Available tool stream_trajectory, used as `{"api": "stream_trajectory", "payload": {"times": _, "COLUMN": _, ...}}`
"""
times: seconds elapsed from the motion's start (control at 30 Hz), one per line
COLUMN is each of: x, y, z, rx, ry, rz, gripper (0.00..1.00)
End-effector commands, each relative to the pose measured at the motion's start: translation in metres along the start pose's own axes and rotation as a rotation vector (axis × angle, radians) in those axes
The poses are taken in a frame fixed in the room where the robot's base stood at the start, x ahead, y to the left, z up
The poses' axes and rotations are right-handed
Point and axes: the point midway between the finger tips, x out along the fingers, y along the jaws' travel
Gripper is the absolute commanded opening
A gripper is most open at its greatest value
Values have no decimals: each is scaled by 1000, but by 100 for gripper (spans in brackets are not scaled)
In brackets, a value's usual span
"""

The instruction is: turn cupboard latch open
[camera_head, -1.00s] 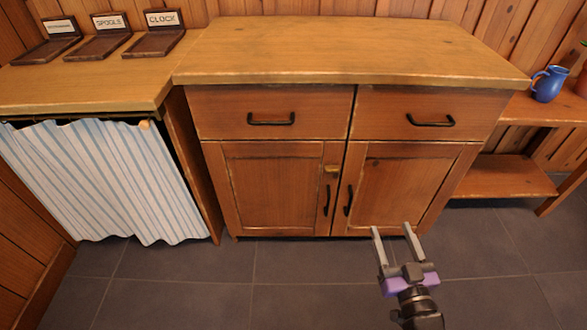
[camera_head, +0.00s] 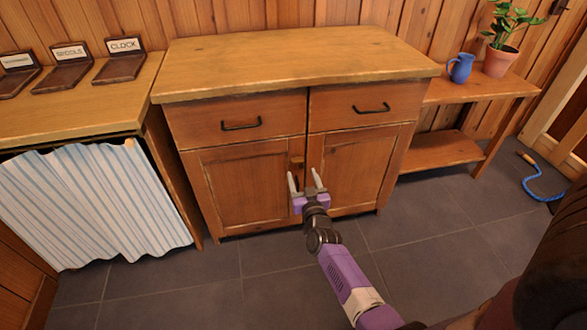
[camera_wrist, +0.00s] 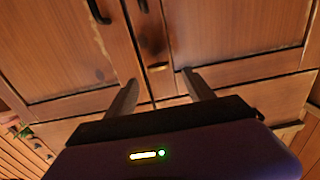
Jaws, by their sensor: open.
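The cupboard latch (camera_head: 297,162) is a small brass-coloured piece near the top inner corner of the left cupboard door (camera_head: 236,185). In the wrist view, which looks upside down, the latch (camera_wrist: 157,67) shows as a short bar lying crosswise on the door's edge strip. My gripper (camera_head: 304,174) is open and empty, in front of the doors just below the latch in the head view. In the wrist view its fingers (camera_wrist: 159,86) stand apart, with the latch between and a little beyond their tips. I see no contact with it. The doors look closed.
Black handles (camera_wrist: 98,12) sit on the doors, close to the latch. The right door (camera_head: 355,170) adjoins the gap. A striped curtain (camera_head: 85,200) hangs at left. A shelf with a blue jug (camera_head: 460,68) and potted plant (camera_head: 500,60) stands at right. The tiled floor (camera_head: 420,235) is mostly clear.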

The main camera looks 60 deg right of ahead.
Motion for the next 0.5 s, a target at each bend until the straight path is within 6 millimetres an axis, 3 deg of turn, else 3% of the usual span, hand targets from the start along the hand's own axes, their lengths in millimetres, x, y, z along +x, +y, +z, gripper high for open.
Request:
{"api": "stream_trajectory", "payload": {"times": 0.3, "x": 47, "y": 1, "z": 4, "rx": 3, "ry": 1, "rz": 2, "gripper": 62}}
{"api": "stream_trajectory", "payload": {"times": 0.5, "x": 59, "y": 0, "z": 1, "rx": 2, "ry": 0, "rz": 0, "gripper": 62}}
